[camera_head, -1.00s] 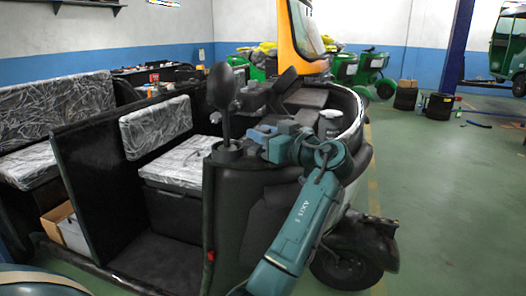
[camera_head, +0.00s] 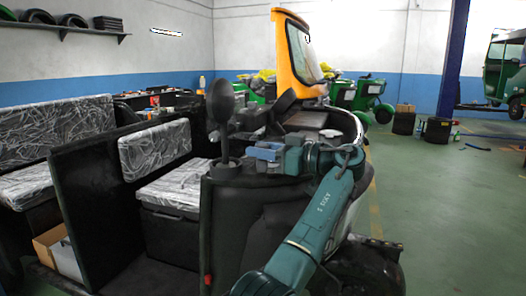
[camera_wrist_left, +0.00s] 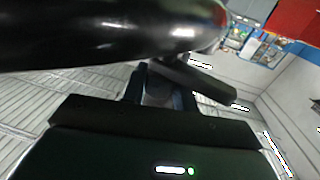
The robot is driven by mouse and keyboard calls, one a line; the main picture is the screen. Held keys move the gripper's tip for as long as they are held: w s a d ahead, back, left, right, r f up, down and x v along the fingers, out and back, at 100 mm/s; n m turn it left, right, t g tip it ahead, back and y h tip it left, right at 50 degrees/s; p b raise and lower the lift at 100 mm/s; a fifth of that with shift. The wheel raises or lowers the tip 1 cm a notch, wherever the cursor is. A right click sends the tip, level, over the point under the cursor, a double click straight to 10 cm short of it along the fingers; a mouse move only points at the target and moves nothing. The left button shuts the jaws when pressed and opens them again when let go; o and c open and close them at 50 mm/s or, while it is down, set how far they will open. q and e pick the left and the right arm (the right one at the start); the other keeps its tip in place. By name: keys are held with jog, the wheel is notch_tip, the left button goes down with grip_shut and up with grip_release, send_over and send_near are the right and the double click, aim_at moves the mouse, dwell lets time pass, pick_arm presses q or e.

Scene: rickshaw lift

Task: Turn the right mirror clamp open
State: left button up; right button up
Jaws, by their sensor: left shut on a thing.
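The dark oval mirror (camera_head: 221,101) stands upright on a thin stem at the front corner of the black rickshaw body (camera_head: 240,215). My left gripper (camera_head: 247,151) reaches in from the right, just beside the stem and above the dark mount (camera_head: 226,168). In the left wrist view, the glossy black mirror back (camera_wrist_left: 110,32) fills the top left. My left fingers (camera_wrist_left: 160,98) show below it, shut on a small part that looks like the clamp; it is mostly hidden. A dark bar (camera_wrist_left: 202,82) runs past the fingertips. My right gripper is in neither view.
Plastic-wrapped seats (camera_head: 180,190) lie to the left behind a black panel. A yellow cab frame (camera_head: 298,55) and green rickshaws (camera_head: 370,97) stand behind. Open green floor (camera_head: 450,210) lies to the right.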

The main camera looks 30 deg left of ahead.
pick_arm(q)
jog(key=o, duration=0.9)
jog(key=shift+o, duration=0.2)
jog(key=w+d, duration=0.1)
jog(key=d, duration=1.2)
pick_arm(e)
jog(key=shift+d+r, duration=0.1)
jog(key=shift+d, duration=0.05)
pick_arm(q)
jog(key=shift+w, duration=0.1)
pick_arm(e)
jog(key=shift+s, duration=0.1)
